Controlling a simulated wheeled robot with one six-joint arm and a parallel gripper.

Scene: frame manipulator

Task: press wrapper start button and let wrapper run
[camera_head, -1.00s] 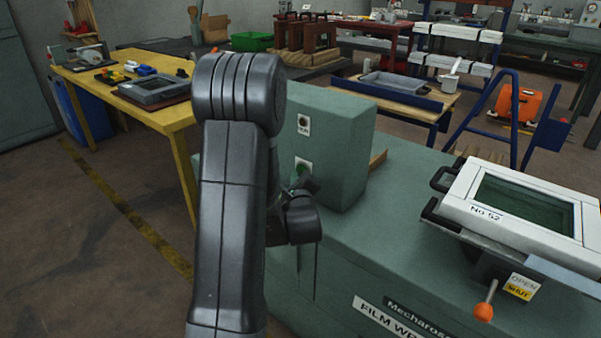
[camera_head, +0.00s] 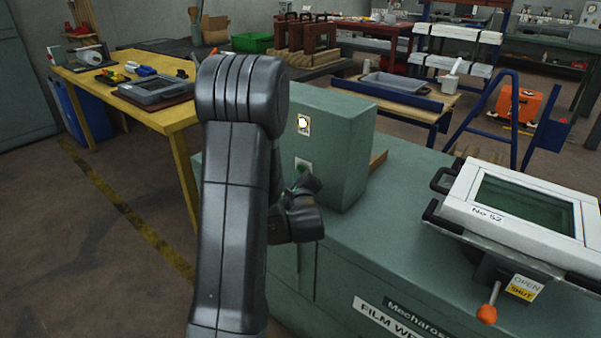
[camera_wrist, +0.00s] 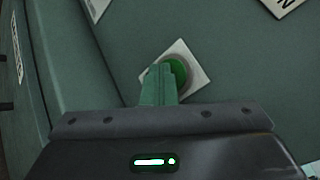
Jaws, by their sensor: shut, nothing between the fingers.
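The film wrapper is a green machine (camera_head: 400,250) with an upright control box (camera_head: 345,150) on its left end. A lamp (camera_head: 303,122) on the box face is lit pale yellow-white. A white-framed unit (camera_head: 530,205) marked "No 52" sits on the machine's right.
An orange-knobbed lever (camera_head: 487,314) with an OPEN/SHUT label stands at the machine's front right. A yellow table (camera_head: 165,115) with tools and a grey tray is at the left. The floor (camera_head: 80,260) at left is clear.

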